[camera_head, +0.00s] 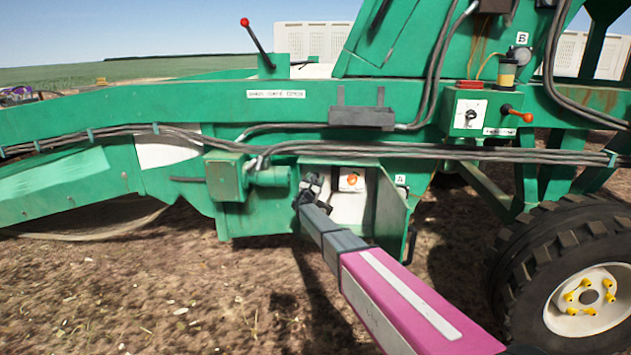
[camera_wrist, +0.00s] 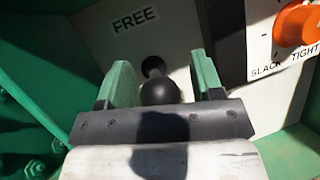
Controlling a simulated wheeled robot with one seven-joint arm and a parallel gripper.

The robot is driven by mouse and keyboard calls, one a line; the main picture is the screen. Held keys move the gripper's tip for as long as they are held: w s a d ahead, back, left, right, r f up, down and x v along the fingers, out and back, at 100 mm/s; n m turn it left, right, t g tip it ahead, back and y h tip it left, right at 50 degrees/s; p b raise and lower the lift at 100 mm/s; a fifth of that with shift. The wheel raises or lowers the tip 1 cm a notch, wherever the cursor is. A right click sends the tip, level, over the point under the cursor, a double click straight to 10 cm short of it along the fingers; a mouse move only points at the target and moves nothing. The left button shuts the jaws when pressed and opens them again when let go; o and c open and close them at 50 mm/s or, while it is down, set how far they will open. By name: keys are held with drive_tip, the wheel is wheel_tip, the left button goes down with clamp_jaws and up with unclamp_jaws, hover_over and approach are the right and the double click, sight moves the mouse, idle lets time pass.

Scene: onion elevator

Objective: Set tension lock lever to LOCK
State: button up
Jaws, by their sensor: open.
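The tension lock lever appears as a dark ball knob (camera_wrist: 160,91) on a short shaft that enters a pale panel (camera_wrist: 172,33). A FREE label (camera_wrist: 134,20) is on the panel above it; no LOCK label is visible. My gripper (camera_wrist: 160,66) is open, with one green finger on each side of the knob. I cannot tell whether either finger touches it. In the head view my gripper (camera_head: 311,184) reaches into the left part of a recessed box (camera_head: 391,215) on the green machine, and the lever cannot be made out there.
An orange dial (camera_wrist: 297,24) marked SLACK and TIGHT is right of the lever; it also shows in the head view (camera_head: 352,179). Green box walls (camera_wrist: 38,65) enclose the space. Cables (camera_head: 330,148) run above the box. A large tyre (camera_head: 520,265) stands at right.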

drive_tip(key=v, duration=1)
drive_tip(key=shift+s, duration=0.3)
drive_tip(key=shift+a+f, duration=0.15)
